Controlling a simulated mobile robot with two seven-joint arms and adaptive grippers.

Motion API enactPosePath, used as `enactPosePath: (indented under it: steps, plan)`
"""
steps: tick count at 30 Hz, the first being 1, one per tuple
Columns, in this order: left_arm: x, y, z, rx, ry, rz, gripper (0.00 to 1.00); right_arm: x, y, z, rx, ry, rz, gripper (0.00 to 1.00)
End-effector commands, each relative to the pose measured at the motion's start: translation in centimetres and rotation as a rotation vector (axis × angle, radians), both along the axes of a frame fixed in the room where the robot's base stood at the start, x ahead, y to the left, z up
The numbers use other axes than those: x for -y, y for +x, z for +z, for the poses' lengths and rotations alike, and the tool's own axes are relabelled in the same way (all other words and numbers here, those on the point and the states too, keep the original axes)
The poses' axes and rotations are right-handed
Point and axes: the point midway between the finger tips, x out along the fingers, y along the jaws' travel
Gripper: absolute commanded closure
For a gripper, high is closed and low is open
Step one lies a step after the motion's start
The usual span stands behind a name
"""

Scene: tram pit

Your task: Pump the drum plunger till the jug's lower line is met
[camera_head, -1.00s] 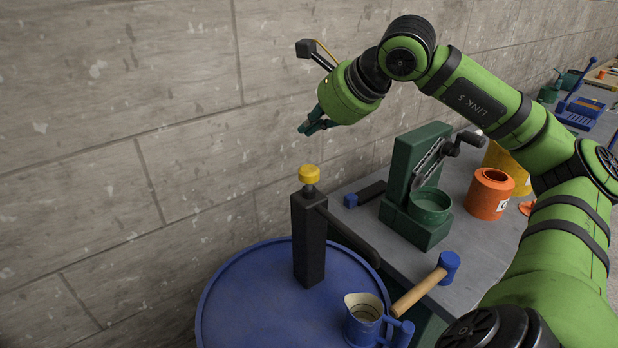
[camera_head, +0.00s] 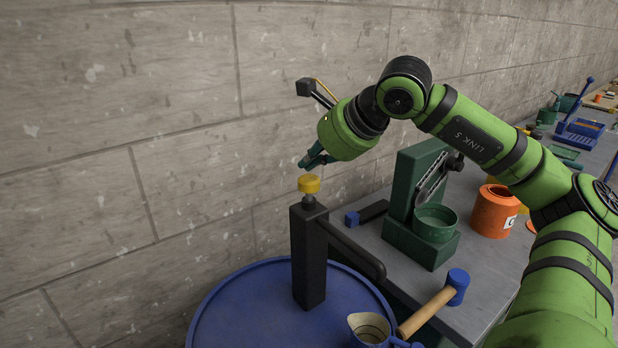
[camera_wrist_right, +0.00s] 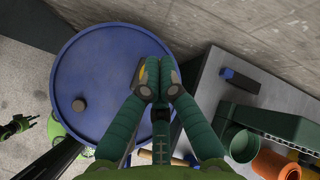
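The blue drum (camera_head: 250,312) stands by the wall with a dark pump column (camera_head: 308,255) upright on its lid. The plunger's yellow knob (camera_head: 309,184) tops the column and looks raised. My right gripper (camera_head: 308,163) is just above the knob with a small gap, fingers together and empty. In the right wrist view its fingertips (camera_wrist_right: 160,80) meet and mostly hide the pump. The blue jug (camera_head: 370,328), pale inside, is below the spout (camera_head: 372,266) and cut by the bottom edge; its lines and level are unreadable. A small dark shape at the wrist view's left edge may be my left gripper (camera_wrist_right: 15,127).
Right of the drum, a grey bench (camera_head: 462,285) holds a mallet (camera_head: 436,303), a green cranked device (camera_head: 420,215), an orange can (camera_head: 493,212) and a small blue-ended tool (camera_head: 365,213). The wall (camera_head: 130,130) is close behind.

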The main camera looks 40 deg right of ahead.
Motion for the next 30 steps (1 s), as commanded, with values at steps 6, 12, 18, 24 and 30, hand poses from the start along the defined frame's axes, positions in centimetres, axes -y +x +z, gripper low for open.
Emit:
enactPosePath:
  steps: [6,12,18,24,30]
  plan:
    - [0.01,-0.01,-0.01,0.0,0.0,0.0,0.53,0.0,0.0,0.0,0.0,0.0,0.0,1.0]
    - [0.01,-0.01,-0.01,0.0,0.0,0.0,0.53,0.0,0.0,-0.02,0.0,0.0,0.0,1.0]
    - [0.0,-0.03,-0.01,0.0,0.0,0.0,0.53,0.0,0.0,-0.02,0.0,0.0,0.0,1.0]
    - [0.0,-0.04,-0.03,-0.001,0.0,0.0,0.53,-0.01,0.0,-0.05,0.0,0.0,0.0,1.0]
    - [0.01,-0.06,-0.72,-0.001,0.0,0.0,0.53,0.01,0.0,-0.72,-0.001,-0.001,-0.001,1.0]
